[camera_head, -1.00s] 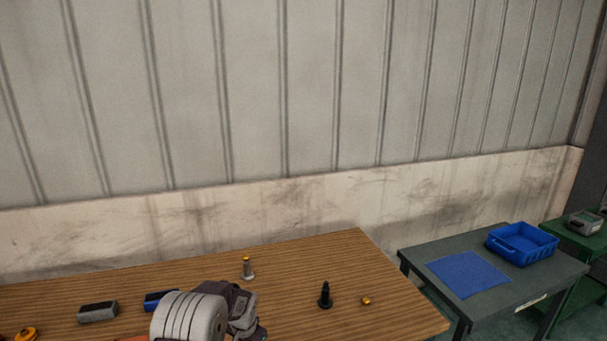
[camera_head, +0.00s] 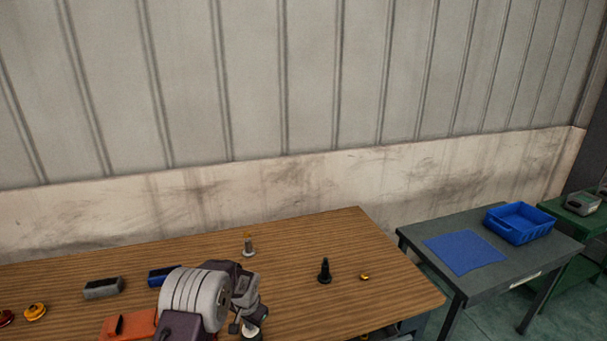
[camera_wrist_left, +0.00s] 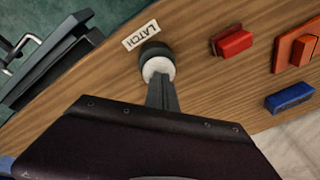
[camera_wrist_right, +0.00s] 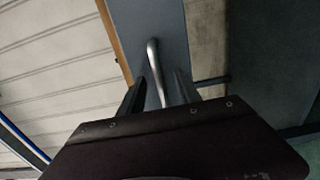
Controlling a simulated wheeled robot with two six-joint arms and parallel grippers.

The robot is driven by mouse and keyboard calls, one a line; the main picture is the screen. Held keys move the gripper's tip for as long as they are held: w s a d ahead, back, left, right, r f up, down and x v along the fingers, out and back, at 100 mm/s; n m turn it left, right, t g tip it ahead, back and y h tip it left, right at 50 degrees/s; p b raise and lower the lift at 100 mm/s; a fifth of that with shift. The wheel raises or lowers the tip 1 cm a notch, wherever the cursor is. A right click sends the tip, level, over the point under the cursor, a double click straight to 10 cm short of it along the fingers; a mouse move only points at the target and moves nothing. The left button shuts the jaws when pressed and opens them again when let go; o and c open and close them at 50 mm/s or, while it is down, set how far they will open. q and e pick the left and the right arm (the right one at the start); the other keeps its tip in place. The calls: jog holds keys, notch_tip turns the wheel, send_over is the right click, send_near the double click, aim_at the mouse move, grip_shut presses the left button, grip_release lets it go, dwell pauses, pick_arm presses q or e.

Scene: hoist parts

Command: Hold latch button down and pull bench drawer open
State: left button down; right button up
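The latch button (camera_wrist_left: 156,55), a dark cap with a pale lower part, stands by a white LATCH label (camera_wrist_left: 141,36) on the wooden bench top. My left gripper (camera_wrist_left: 160,82) has its fingers together and its tips at the button; whether they press it down I cannot tell. In the head view my left gripper (camera_head: 248,322) is low over the bench, partly hidden by its arm. The drawer's silver handle (camera_wrist_right: 153,58) is on a blue-grey front (camera_wrist_right: 150,20). My right gripper (camera_wrist_right: 157,88) has its fingers apart, one on each side of the handle.
On the bench (camera_head: 310,290) are a grey block (camera_head: 102,288), a blue block (camera_head: 163,276), a black part (camera_head: 325,271), a bolt-like part (camera_head: 248,246) and an orange piece (camera_head: 128,325). A side table (camera_head: 465,280) at right holds a blue tray (camera_head: 520,222) and blue mat (camera_head: 463,252).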

dwell(0.4)
jog(key=shift+w, duration=0.15)
jog(key=shift+x, duration=0.9)
jog(key=shift+x, duration=2.5)
grip_shut()
